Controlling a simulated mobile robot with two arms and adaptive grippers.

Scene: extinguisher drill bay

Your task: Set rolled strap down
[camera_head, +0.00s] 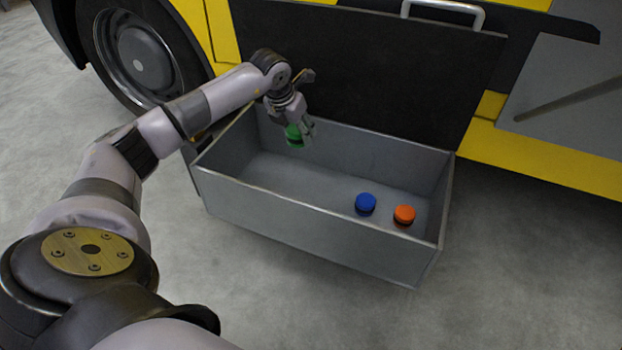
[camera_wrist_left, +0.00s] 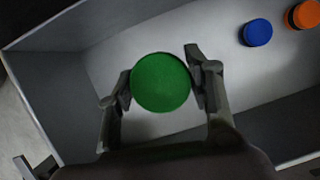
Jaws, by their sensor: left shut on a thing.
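My left gripper (camera_head: 301,133) is shut on a green rolled strap (camera_head: 293,136), a short round roll. It holds the roll inside the left part of the open grey box, above the floor of the box. In the left wrist view the green roll (camera_wrist_left: 161,82) sits between the two fingertips, with its round face toward the camera. A blue roll (camera_head: 365,204) and an orange roll (camera_head: 404,215) rest on the box floor at the right. The wrist view also shows the blue roll (camera_wrist_left: 257,32) and the orange roll (camera_wrist_left: 304,14). My right gripper is not in view.
The grey metal box (camera_head: 300,218) has high walls, and its dark lid (camera_head: 375,70) stands open behind it. A yellow vehicle (camera_head: 545,165) with a wheel (camera_head: 140,55) is behind. The box floor between the green and blue rolls is clear.

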